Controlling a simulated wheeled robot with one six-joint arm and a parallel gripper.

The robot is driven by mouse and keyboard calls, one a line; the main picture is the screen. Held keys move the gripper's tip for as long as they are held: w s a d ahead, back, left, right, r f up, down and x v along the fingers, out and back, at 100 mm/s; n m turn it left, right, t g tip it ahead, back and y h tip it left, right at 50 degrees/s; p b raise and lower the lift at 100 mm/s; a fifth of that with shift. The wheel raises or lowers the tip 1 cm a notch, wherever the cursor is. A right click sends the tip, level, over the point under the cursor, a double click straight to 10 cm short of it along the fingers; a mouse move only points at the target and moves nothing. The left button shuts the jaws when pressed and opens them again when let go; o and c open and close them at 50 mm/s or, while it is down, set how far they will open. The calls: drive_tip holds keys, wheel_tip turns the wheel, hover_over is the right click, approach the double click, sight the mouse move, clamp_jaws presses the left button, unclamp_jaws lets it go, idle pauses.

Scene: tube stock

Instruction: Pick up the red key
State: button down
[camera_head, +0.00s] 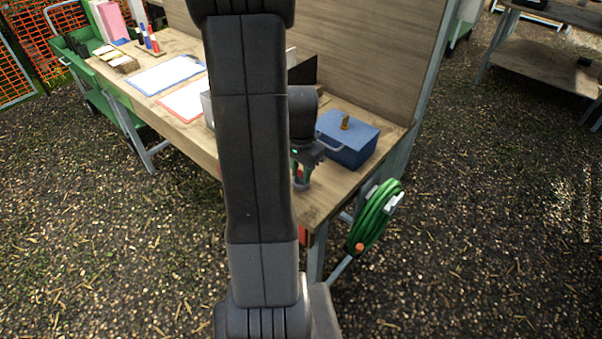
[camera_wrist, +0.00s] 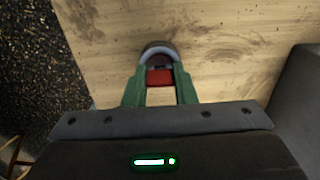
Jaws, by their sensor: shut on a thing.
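My gripper (camera_wrist: 160,82) points down at the wooden workbench in the wrist view. Its green fingers are shut on the red key (camera_wrist: 160,77), which shows only as a small red block between them. A rounded grey rim with a dark inside (camera_wrist: 158,50) lies just at the fingertips; I cannot tell what it is. In the head view my gripper (camera_head: 302,178) is low over the near right end of the workbench, partly behind my arm. The key is too small to make out clearly there.
A blue metal box (camera_head: 346,140) with a small brass-coloured thing (camera_head: 345,122) on it stands right of my gripper. Blue (camera_head: 167,75) and red-edged (camera_head: 184,102) clipboards lie farther left. A wooden panel (camera_head: 375,50) backs the workbench (camera_head: 315,206). A green hose (camera_head: 372,218) hangs at its end.

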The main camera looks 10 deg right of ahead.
sight(301, 170)
wheel_tip(301, 170, up, 10)
drive_tip(key=shift+f+b, duration=0.25)
drive_tip(key=shift+b, duration=0.05)
drive_tip(key=shift+f+b, duration=2.2)
drive_tip(key=shift+f, duration=1)
drive_tip(key=shift+f, duration=0.1)
drive_tip(key=shift+f+b, duration=0.5)
drive_tip(key=shift+f, duration=0.3)
drive_tip(key=shift+f+b, duration=0.35)
drive_tip(key=shift+f, duration=0.2)
